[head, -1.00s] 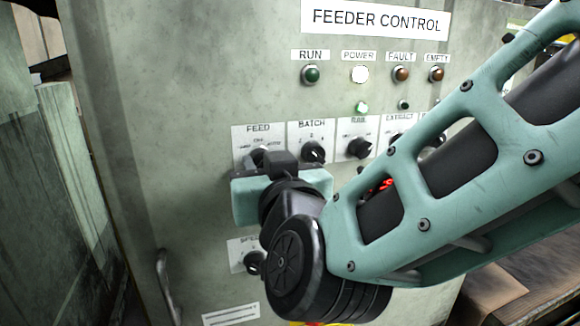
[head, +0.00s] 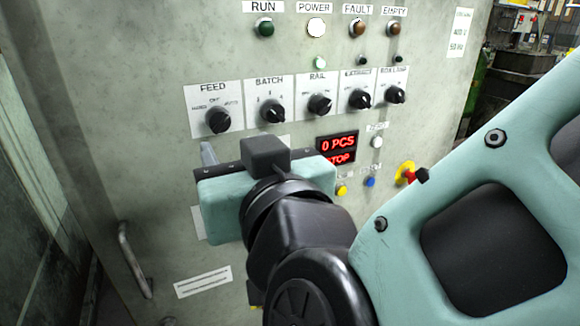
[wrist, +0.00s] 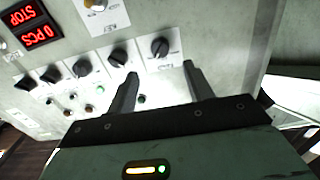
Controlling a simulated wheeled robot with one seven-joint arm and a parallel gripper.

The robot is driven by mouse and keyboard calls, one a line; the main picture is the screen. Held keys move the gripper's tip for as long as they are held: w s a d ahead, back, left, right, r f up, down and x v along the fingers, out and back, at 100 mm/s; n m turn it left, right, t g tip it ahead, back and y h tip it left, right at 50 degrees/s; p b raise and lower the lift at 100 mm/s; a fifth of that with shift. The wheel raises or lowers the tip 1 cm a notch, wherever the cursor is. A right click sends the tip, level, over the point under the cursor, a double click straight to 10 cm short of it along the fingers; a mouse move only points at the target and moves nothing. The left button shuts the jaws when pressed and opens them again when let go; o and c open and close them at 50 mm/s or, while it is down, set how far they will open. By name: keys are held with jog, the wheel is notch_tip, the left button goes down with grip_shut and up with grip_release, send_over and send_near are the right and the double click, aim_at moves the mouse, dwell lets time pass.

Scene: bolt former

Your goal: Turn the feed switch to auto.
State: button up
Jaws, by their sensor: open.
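The feed switch is a black rotary knob (head: 218,121) under the FEED label, at the left end of a row of knobs. Its plate reads HAND, OFF and AUTO; I cannot tell surely which mark its pointer faces. The wrist view is roughly upside down, and there the feed switch (wrist: 160,47) is the rightmost knob of the row. My gripper (wrist: 162,82) is open and empty. Its two fingers point at the panel, on either side of the feed switch in the picture, apart from it. In the head view one finger (head: 208,153) shows below the feed switch; the other is hidden.
The batch knob (head: 273,112) is right beside the feed switch, with the rail knob (head: 319,104) further right. Below are a red display (head: 338,149) reading 0 PCS and STOP, and a red emergency button (head: 408,174). A handle (head: 133,258) stands out at lower left.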

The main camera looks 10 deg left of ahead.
jog(key=v, duration=0.8)
jog(key=shift+s, duration=0.25)
jog(key=w+d+f+n+g+h+p, duration=0.15)
jog(key=d+f+g+p, duration=0.25)
jog(key=f+g+p, duration=0.45)
jog(key=s+d+r+g+h+p, duration=0.1)
jog(key=d+g+h, duration=0.2)
jog(key=d, duration=0.4)
jog(key=s+d+r+g+h+p, duration=0.1)
jog(key=s+d+g+h, duration=0.1)
jog(key=d, duration=0.6)
jog(key=shift+s+g+h, duration=0.25)
jog(key=shift+g+h, duration=0.6)
jog(key=shift+h, duration=0.4)
